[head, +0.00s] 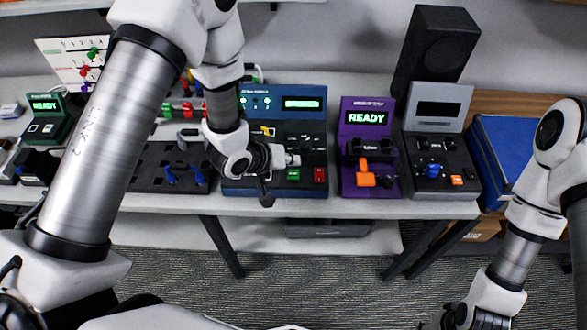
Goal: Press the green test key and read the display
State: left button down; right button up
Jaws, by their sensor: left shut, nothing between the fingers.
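The blue test unit (312,132) stands on the bench in the middle of the head view. A green key (293,174) and a red key (319,175) sit side by side low on its front panel. Its display (303,104) is lit green at the upper right, but the text is too small to read. My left gripper (290,160) is shut and empty, over the panel just above the green key in the picture. I cannot tell whether it touches the key. My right gripper (470,318) is low at the bottom edge, away from the bench, its fingers unclear.
To the right stand a purple unit (382,106) showing READY with an orange plug, a grey unit (465,96) with a dark screen, a black speaker (436,48) and a blue box (512,140). Left are a dark tray (150,178) with blue parts and a small READY unit (46,104).

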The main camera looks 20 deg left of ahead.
aim_at(291, 175)
pick_arm(q)
notch_tip(291, 175, up, 3)
jog(key=shift+p, duration=0.95)
jog(key=shift+f, duration=0.1)
jog(key=s+a+f+m+g+y, duration=0.1)
jog(key=s+a+f+g+y, duration=0.15)
jog(key=s+f, duration=0.45)
jog(key=s+a+f+g+y, duration=0.1)
jog(key=s+a+f+g, duration=0.25)
jog(key=s, duration=0.75)
jog(key=s+a+f+m+g+y, duration=0.15)
jog(key=s+a+f, duration=0.25)
jog(key=s, duration=0.6)
notch_tip(291, 175, down, 9)
jog(key=w+b, duration=0.1)
jog(key=b, duration=0.8)
jog(key=shift+d+b, duration=0.3)
jog(key=shift+b, duration=0.1)
